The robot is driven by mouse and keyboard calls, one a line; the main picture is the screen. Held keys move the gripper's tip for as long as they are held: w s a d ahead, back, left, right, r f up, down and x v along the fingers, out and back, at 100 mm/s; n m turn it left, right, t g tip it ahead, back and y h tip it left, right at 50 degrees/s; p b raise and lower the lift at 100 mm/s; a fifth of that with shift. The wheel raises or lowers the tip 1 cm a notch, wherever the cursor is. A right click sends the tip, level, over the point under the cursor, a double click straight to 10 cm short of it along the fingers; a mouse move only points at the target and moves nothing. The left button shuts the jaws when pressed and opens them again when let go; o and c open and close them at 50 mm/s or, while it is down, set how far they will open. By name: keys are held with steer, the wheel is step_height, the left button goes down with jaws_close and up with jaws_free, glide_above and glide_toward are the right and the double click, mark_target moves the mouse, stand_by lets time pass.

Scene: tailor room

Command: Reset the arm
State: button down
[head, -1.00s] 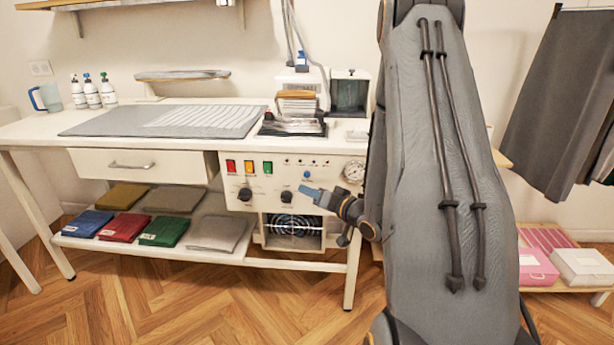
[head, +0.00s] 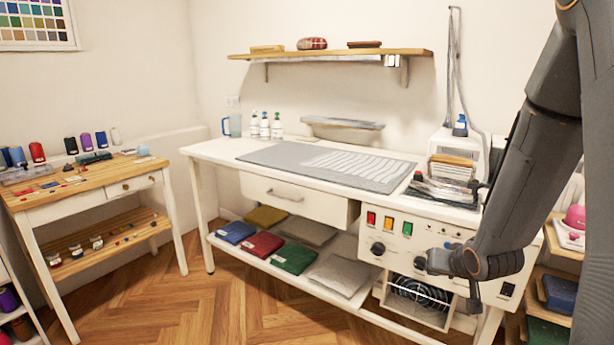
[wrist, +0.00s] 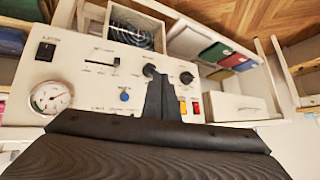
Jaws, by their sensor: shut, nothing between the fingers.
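My arm (head: 525,165) hangs down at the right of the head view, in front of the steam-table's control panel. In the wrist view my gripper (wrist: 162,85) is shut and empty, its dark fingers together in front of the panel. The wrist view sees the panel upside down. The fingertips cover part of the panel near a black knob (wrist: 149,71). I cannot tell whether they touch it. In the head view the dark wrist end (head: 455,263) is beside the panel's lower knobs, and the fingertips are not clear there.
The white ironing table (head: 225,152) has a grey mat (head: 290,155) and an iron (head: 445,185). Folded cloths (head: 290,258) lie on its lower shelf. A gauge (wrist: 52,97) is on the panel. A wooden side table (head: 85,184) stands left. Open floor (head: 190,300) lies in front.

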steer(key=s+a+r+n+g+p, duration=0.1)
steer(key=s+a+r+g, duration=0.2)
steer(key=s, duration=0.5)
steer(key=s+a+r+n+g+p, duration=0.1)
steer(key=s+a+r+g, duration=0.2)
steer(key=s+a, duration=0.3)
steer(key=s+a+r+g+p, duration=0.2)
steer(key=s+a, duration=0.3)
steer(key=s, duration=0.6)
steer(key=shift+r+n+g, duration=0.4)
steer(key=shift+g, duration=0.2)
